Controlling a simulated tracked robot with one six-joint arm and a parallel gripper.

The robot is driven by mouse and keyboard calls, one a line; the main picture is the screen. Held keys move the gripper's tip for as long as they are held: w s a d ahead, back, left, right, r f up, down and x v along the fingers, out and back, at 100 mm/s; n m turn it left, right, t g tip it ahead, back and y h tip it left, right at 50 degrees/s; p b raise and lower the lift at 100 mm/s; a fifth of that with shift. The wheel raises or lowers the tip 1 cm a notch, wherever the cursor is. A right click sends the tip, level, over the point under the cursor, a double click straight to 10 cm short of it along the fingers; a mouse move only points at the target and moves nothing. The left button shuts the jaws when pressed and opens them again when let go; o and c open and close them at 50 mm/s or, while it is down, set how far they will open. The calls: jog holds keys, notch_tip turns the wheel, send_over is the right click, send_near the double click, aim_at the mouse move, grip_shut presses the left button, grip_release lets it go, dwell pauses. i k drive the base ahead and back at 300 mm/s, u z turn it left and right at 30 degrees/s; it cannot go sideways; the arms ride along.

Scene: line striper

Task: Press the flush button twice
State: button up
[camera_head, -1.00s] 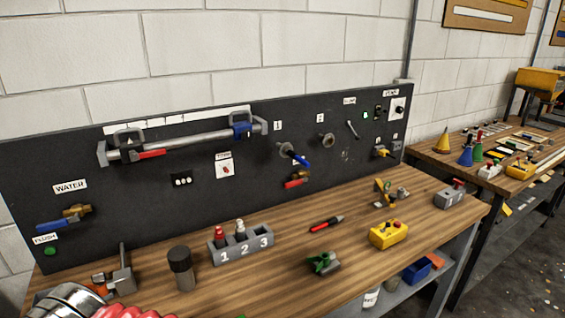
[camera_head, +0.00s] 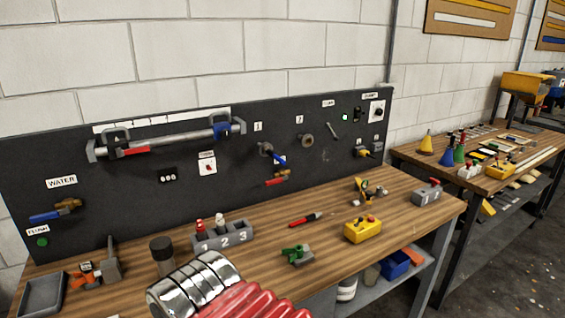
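The flush button (camera_head: 42,242) is a small round green button low on the left end of the black panel. A white label reading FLUSH (camera_head: 37,230) sits just above it. Nothing covers the button. A ribbed chrome and red part of my arm rises from the bottom edge, over the front of the bench and to the right of the button, well apart from it. No gripper fingers show in the view, so their state is hidden.
A blue-handled brass valve (camera_head: 57,212) is just above the button. On the wooden bench below are a grey tray (camera_head: 42,296), a grey and orange device (camera_head: 97,270) and a dark-capped cylinder (camera_head: 162,256). A numbered holder (camera_head: 222,239) stands farther right.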

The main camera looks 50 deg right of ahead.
aim_at(41, 241)
jog(key=z, duration=0.45)
jog(key=k, duration=0.7)
jog(key=z, duration=0.35)
jog(key=i, duration=1.05)
jog(key=u, duration=1.2)
